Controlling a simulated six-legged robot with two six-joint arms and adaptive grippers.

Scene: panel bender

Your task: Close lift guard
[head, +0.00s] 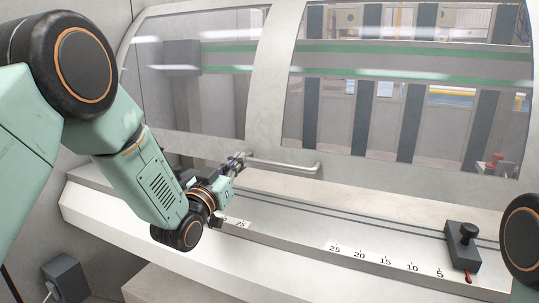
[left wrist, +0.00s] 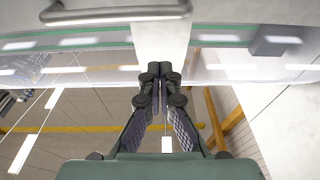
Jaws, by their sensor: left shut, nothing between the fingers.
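The lift guard (head: 270,75) is a pale curved frame with two large clear windows, standing over the back of the machine bed. Its grey bar handle (head: 285,166) runs along the lower edge near the middle. My left gripper (head: 239,160) is shut and empty, close to the left end of the handle. In the left wrist view the fingertips (left wrist: 160,70) meet in front of the pale guard post, and the handle (left wrist: 115,13) lies at the upper left, apart from them. My right gripper is out of view.
The white machine bed (head: 300,250) runs across the front with a number scale (head: 385,261). A black block with a knob and red lever (head: 462,249) stands at its right. A grey box (head: 66,276) is at the lower left.

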